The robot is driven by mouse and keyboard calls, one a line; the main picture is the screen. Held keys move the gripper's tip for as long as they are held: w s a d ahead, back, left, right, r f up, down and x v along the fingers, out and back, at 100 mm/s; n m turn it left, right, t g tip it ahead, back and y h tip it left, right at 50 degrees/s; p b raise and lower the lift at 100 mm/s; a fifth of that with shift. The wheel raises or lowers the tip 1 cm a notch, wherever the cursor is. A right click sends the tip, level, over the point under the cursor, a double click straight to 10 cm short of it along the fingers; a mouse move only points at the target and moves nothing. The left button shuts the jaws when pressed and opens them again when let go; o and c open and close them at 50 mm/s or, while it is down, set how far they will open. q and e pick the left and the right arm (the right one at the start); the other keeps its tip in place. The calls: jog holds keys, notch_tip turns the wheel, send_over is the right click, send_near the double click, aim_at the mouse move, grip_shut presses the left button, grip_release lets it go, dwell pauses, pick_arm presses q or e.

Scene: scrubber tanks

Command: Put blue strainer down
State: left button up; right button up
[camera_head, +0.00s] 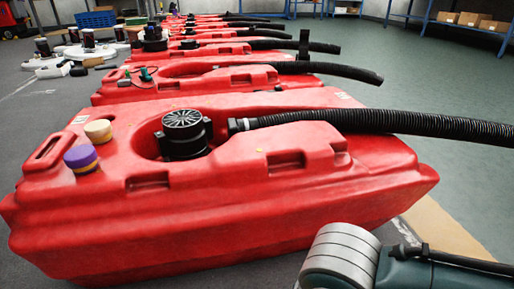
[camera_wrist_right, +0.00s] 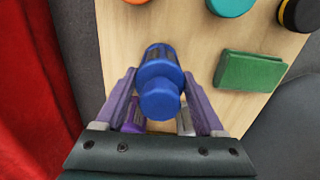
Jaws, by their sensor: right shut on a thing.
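The blue strainer (camera_wrist_right: 160,80) shows in the right wrist view, between the fingers of my right gripper (camera_wrist_right: 162,105). The purple-grey fingers are closed on its sides. It is over a light wooden board, and I cannot tell whether it touches the board. In the head view, part of my right arm shows at the lower right, but its gripper is out of that frame. My left gripper is not in view.
On the wooden board (camera_wrist_right: 205,30) lie a green block (camera_wrist_right: 249,70), a teal round cap (camera_wrist_right: 230,4) and a black-and-orange cap (camera_wrist_right: 300,13). A purple item (camera_wrist_right: 134,116) shows near the fingers. A red tank (camera_head: 230,205) stands alongside, with more tanks behind.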

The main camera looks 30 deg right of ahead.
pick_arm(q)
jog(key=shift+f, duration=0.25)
pick_arm(e)
jog(key=shift+f, duration=0.25)
jog(key=shift+f, duration=0.1)
jog(key=o, duration=1.1)
jog(key=shift+f, duration=0.1)
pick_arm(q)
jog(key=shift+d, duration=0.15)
pick_arm(e)
jog(key=o, duration=0.4)
jog(key=shift+o, duration=0.2)
notch_tip(320, 180, up, 12)
jog(key=p, duration=1)
notch_tip(320, 180, up, 7)
jog(key=s+a+m+t+y, duration=0.2)
jog(key=s+a+m, duration=0.1)
jog(key=m, duration=0.4)
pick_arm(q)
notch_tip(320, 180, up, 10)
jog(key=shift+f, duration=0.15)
pick_arm(e)
jog(key=s+d+r+m+t+h, duration=0.1)
jog(key=s+d+r+m, duration=0.1)
jog(key=d+r+m, duration=0.3)
jog(key=shift+d+r+m+t+h, duration=0.3)
jog(key=shift+d+m+h, duration=0.1)
jog(key=shift+d+m, duration=0.4)
